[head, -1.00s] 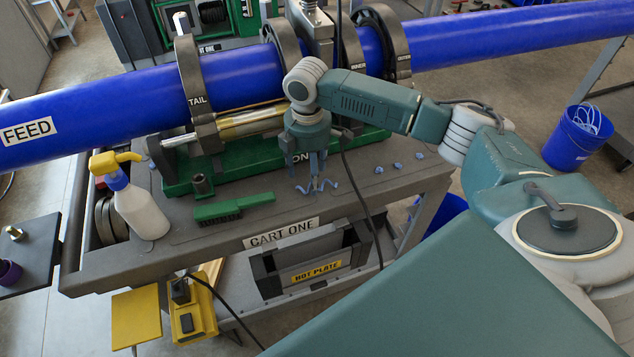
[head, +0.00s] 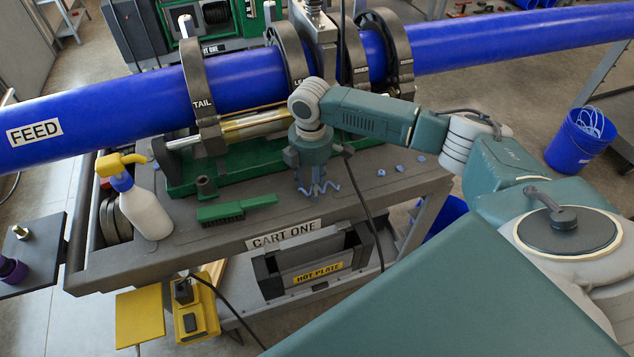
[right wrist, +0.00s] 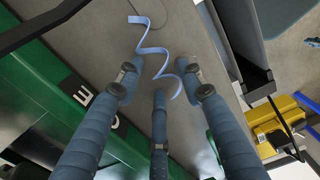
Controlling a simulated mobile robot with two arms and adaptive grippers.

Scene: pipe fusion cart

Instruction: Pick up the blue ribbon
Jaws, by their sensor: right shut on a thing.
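The blue ribbon (head: 333,187), a curly light-blue strip, lies on the grey cart top in front of the green machine base. It also shows in the right wrist view (right wrist: 151,50), as a zigzag running up from between the fingers. My right gripper (head: 316,187) points straight down at it, fingertips at the cart top. In the right wrist view the gripper (right wrist: 163,84) has its fingers around the ribbon's lower end and is shut on it. The exact contact is partly hidden by the fingers. My left gripper is not in view.
Small blue scraps (head: 399,168) lie right of the gripper. A black cable (head: 363,205) hangs close on the right.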

